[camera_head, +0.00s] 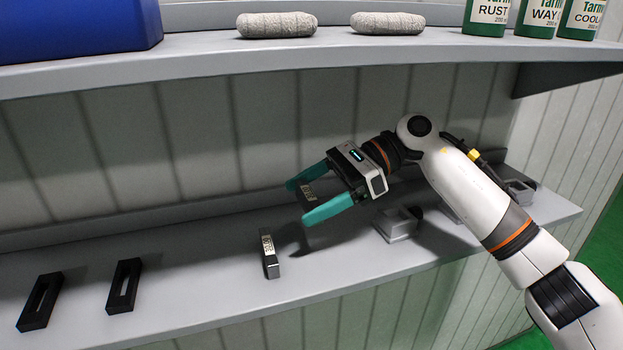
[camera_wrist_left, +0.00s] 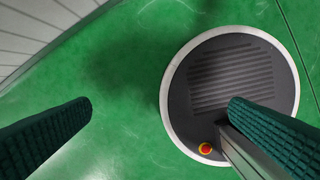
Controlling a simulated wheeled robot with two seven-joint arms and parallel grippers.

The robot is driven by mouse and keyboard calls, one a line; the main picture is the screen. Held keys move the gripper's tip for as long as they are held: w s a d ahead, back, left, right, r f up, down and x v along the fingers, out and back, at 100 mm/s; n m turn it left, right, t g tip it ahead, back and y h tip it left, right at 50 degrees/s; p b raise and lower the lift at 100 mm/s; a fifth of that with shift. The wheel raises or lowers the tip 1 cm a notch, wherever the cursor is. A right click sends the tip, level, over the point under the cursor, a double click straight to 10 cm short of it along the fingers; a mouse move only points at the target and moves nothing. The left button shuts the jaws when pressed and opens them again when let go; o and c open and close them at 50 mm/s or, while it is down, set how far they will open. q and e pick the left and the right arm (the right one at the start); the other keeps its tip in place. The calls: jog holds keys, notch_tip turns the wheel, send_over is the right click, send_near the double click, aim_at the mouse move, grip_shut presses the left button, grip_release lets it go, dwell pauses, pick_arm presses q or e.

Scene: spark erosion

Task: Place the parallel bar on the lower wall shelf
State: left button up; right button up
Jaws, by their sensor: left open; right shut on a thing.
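The lower wall shelf (camera_head: 215,285) runs across the head view as a long grey board. My right gripper (camera_head: 299,201) is above it, its teal fingers shut on a small dark bar (camera_head: 309,193) with a pale marked face. It looks like the parallel bar. A shadow on the shelf beneath suggests that the bar is held clear of the surface. The fingers and gripper body hide part of it. A similar marked grey bar (camera_head: 270,257) stands on the shelf below and left of the gripper. My left gripper (camera_wrist_left: 160,103) is open and empty over the green floor in the left wrist view.
Two black slotted blocks (camera_head: 40,301) (camera_head: 124,285) lie at the shelf's left. Grey metal blocks (camera_head: 396,224) (camera_head: 519,191) sit to the right. The upper shelf (camera_head: 200,58) overhangs with a blue box (camera_head: 75,28), rolled cloths (camera_head: 277,24) and green bottles (camera_head: 537,17).

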aim_at(311, 250)
jog(key=shift+s, duration=0.25)
jog(key=shift+s+f, duration=0.15)
jog(key=shift+s, duration=0.65)
jog(key=shift+f+b, duration=0.3)
jog(key=shift+f, duration=0.5)
jog(key=f, duration=0.3)
jog(key=shift+w+f, duration=0.35)
jog(key=shift+s+f, duration=0.1)
jog(key=shift+f, duration=0.15)
pick_arm(q)
jog(key=s, duration=0.1)
jog(key=s+f, duration=0.1)
jog(key=s, duration=0.1)
jog(key=shift+s+a+f+b, duration=0.1)
jog(key=shift+s+f+b, duration=0.05)
jog(key=shift+s+b, duration=0.15)
jog(key=shift+w+f+b, duration=0.1)
jog(key=shift+f+b, duration=0.55)
pick_arm(e)
jog(key=shift+f, duration=0.55)
jog(key=o, duration=1.2)
jog(key=shift+c, duration=0.2)
